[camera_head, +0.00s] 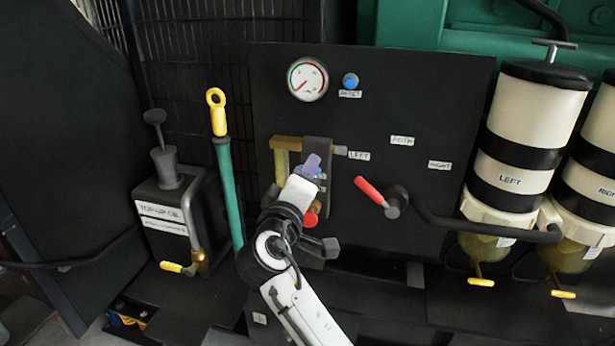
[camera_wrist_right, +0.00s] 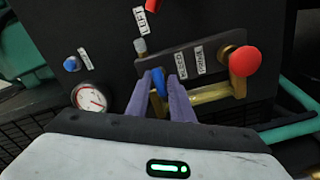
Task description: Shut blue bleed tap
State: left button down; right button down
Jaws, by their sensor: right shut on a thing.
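The blue bleed tap (camera_wrist_right: 158,80) shows in the right wrist view between the two purple fingers of my right gripper (camera_wrist_right: 160,88), on a dark bracket (camera_wrist_right: 205,66) with brass pipework. The fingers are shut on the tap's blue handle. In the head view my right gripper (camera_head: 311,166) is in front of the bracket (camera_head: 318,150), and its fingers and wrist hide most of the tap. My left gripper is in neither view.
A red knob (camera_wrist_right: 245,60) is on the same bracket, beside the gripper. A red-handled lever (camera_head: 368,190) is to the right, with white-and-black filters (camera_head: 525,130) beyond. A gauge (camera_head: 307,79) and blue button (camera_head: 350,80) are above. A green-and-yellow pump handle (camera_head: 228,180) stands left.

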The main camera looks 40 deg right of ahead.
jog(key=shift+f, duration=0.1)
dwell(0.3)
jog(key=c, duration=1.9)
grip_release()
jog(key=shift+o, duration=0.2)
